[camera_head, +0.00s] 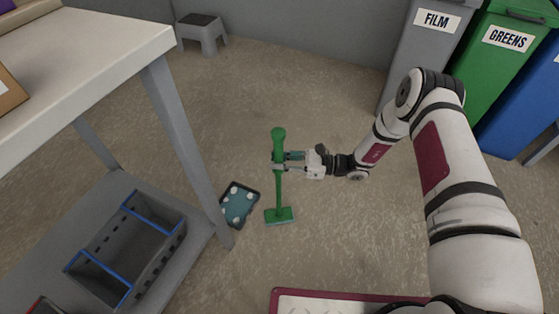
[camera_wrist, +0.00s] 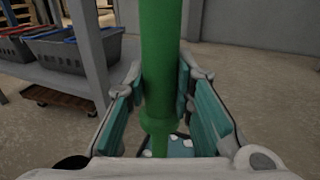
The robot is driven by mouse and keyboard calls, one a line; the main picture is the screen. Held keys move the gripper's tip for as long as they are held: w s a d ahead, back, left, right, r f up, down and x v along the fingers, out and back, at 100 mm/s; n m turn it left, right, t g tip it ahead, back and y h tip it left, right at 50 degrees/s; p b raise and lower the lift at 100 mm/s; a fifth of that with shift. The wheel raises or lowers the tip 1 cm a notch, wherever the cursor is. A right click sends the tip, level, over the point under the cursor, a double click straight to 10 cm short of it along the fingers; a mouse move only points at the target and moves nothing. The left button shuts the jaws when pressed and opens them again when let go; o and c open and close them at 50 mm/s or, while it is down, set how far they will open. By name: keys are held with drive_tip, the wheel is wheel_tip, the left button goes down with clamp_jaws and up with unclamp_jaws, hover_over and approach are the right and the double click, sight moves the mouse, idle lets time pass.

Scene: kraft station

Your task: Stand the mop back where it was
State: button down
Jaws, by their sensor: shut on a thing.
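The mop (camera_head: 279,192) is green, with a thick upper handle, a thin shaft and a flat rectangular head at the bottom. It stands upright over the floor, left of my arm in the head view. I cannot tell whether its head touches the floor. My gripper (camera_head: 287,163) is shut on the handle near its top, coming from the right. In the wrist view the green handle (camera_wrist: 161,60) runs vertically between the teal finger pads. A dark tray with a teal inside and white round spots (camera_head: 239,204) lies on the floor just left of the mop head.
A table (camera_head: 100,50) with a leg and a lower shelf holding a grey crate (camera_head: 130,250) stands at left. A grey step stool (camera_head: 202,34) is at the back. Film (camera_head: 425,50) and greens (camera_head: 500,55) bins stand at upper right. A red-edged board (camera_head: 330,294) lies in front.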

drive_tip(key=shift+f, duration=0.25)
idle(0.3)
drive_tip(key=c, duration=1.3)
unclamp_jaws()
drive_tip(key=shift+d, duration=0.1)
drive_tip(key=d, duration=1.2)
